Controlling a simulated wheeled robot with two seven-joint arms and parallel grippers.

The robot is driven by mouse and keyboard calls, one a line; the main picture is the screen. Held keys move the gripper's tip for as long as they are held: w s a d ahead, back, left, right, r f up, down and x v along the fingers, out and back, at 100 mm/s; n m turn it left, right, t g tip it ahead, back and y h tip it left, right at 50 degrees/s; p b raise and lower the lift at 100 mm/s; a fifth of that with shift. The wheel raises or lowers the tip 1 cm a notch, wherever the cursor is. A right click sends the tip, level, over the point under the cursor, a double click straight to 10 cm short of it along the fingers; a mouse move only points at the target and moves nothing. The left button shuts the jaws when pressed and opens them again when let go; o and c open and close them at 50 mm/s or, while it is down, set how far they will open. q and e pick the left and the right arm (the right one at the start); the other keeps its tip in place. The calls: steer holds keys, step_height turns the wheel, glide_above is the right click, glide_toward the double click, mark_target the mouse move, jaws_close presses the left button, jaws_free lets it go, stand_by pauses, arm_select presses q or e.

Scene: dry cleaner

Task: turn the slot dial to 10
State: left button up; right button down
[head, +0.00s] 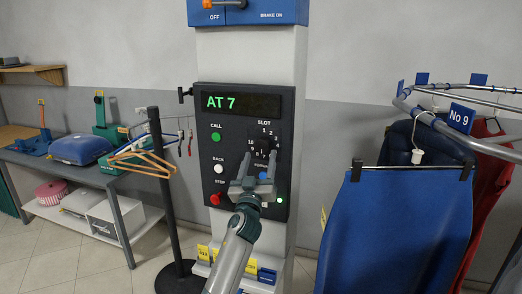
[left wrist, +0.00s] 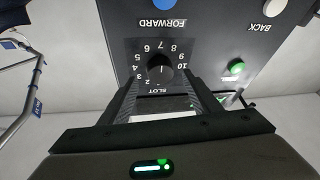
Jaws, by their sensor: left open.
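The slot dial (head: 263,145) is a small black knob on the dark control panel (head: 210,165), ringed by white numbers. The green display (head: 222,102) reads "AT 7". My left gripper (head: 254,178) is open in front of the panel, just below the dial. In the left wrist view its two fingers (left wrist: 163,84) stand apart with the dial beyond and between their tips; contact cannot be seen. My right gripper is not in view.
The panel carries a green call button (head: 215,136), white back button (head: 218,169), blue forward button (head: 263,176) and red stop button (head: 215,199). A black stand with wooden hangers (head: 145,162) is at left. A rail with a blue skirt (head: 395,230) is at right.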

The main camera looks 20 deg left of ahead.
mark_target(262, 148)
arm_select(q)
steer(key=shift+x, duration=1.65)
steer(key=c, duration=1.1)
steer(key=shift+o, duration=0.2)
